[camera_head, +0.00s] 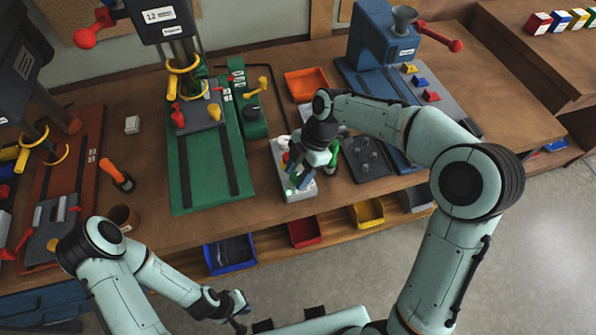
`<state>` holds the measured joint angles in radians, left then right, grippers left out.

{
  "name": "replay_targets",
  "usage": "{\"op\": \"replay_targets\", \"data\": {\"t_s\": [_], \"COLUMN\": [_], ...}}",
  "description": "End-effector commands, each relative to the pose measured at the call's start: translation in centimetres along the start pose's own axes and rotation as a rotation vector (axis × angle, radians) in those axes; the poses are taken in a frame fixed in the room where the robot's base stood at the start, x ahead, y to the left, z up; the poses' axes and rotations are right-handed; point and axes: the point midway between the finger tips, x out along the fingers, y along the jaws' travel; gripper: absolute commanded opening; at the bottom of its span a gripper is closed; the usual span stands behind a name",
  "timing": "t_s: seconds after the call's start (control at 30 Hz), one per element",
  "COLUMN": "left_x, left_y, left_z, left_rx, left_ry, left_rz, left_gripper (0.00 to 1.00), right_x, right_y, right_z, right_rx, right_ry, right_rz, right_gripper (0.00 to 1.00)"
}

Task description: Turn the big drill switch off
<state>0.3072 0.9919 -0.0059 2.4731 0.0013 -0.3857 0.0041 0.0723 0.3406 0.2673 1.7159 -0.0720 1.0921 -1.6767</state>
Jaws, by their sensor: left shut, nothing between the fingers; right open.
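A light grey switch box (297,193) with small coloured buttons lies on the workbench (230,225), right of the green drill base (207,190). I cannot tell for sure whether it is the big drill's switch, or its setting. My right gripper (300,180) is open and points down over the box, hiding much of its top. I cannot tell whether the fingers touch it. My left gripper (240,318) is shut and empty, low in front of the bench, away from the box. The middle drill (158,20) stands at the back with red and yellow parts.
A blue machine (380,35) stands at the back right, a dark drill with a reddish base (88,150) at the left. An orange-handled tool (115,173) and orange tray (305,83) lie on the bench. Blue (230,255), red (304,232) and yellow (367,213) bins sit below the front edge.

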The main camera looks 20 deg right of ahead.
Motion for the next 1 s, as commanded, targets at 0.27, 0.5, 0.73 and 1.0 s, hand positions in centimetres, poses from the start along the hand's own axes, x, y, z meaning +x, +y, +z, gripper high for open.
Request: {"op": "replay_targets", "data": {"t_s": [0.27,0.5,0.73,1.0], "left_x": [0.0,0.0,0.5,2.4], "left_y": [0.0,0.0,-0.3,-1.3], "left_z": [0.0,0.0,0.3,1.2], "left_rx": [0.0,0.0,-0.001,-0.006], "left_ry": [0.0,0.0,-0.004,-0.018], "left_rz": [0.0,0.0,-0.001,-0.006], "left_gripper": [0.0,0.0,0.0,0.0], "right_x": [0.1,0.1,0.1,0.3], "right_y": [0.0,0.0,-0.1,-0.2], "right_z": [0.0,0.0,0.0,0.1], "right_rx": [0.0,0.001,0.036,0.185], "right_ry": [0.0,0.0,-0.001,0.0], "right_rz": [0.0,0.001,0.016,0.081], "right_gripper": [0.42,0.05,0.05,0.05]}}
